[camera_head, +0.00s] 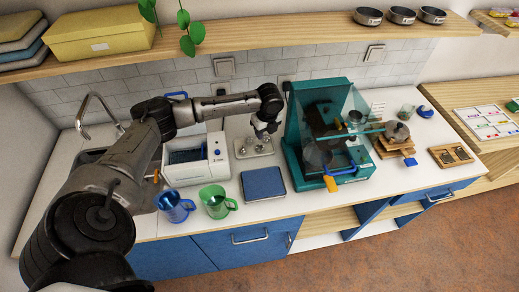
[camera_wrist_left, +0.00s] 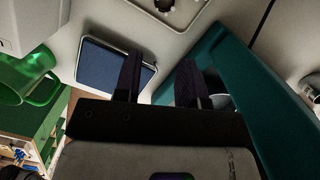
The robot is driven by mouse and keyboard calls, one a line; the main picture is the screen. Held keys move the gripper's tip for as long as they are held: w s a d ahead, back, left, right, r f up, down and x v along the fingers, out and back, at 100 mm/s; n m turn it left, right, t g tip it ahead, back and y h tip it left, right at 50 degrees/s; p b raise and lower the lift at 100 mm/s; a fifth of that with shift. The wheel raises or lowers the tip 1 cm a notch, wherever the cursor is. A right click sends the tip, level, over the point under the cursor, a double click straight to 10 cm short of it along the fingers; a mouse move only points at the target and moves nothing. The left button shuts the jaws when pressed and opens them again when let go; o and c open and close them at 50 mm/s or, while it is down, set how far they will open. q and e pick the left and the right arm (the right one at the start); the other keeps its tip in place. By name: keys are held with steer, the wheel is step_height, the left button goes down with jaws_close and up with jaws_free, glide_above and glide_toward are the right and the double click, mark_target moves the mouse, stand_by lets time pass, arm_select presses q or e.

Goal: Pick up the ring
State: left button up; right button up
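My left gripper (camera_head: 264,134) points down just above a small pale tray (camera_head: 252,153) that holds small metal pieces. In the left wrist view the two dark fingers of this gripper (camera_wrist_left: 160,68) stand apart with nothing seen between them. The tray is partly cut off at the top of that view, with a dark round shape (camera_wrist_left: 165,5) on it. I cannot make out for sure which piece is the ring; it is too small, and the gripper hides part of the tray. My right gripper is not in view.
A teal machine (camera_head: 294,138) stands close to the right of the gripper, and a white appliance (camera_head: 217,158) to the left. A blue pad (camera_head: 263,183), a green mug (camera_head: 214,202) and a blue mug (camera_head: 174,207) are in front. A wooden shelf (camera_head: 270,38) runs above.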

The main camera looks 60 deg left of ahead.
arm_select(q)
steer(key=a, duration=0.2)
glide_toward(259, 149)
steer(key=shift+d+f+b, duration=0.15)
steer(key=shift+f+b, duration=0.15)
steer(key=shift+s+a+f, duration=0.1)
steer(key=shift+a+f, duration=0.05)
steer(key=shift+f, duration=0.95)
steer(key=shift+w+a+f, duration=0.1)
steer(key=shift+a+f, duration=0.1)
steer(key=shift+f, duration=0.95)
steer(key=shift+s+a+f, duration=0.1)
steer(key=shift+a+f, duration=0.05)
steer(key=shift+f, duration=0.95)
steer(key=shift+c, duration=0.3)
steer(key=c, duration=0.5)
steer(key=shift+r, duration=0.1)
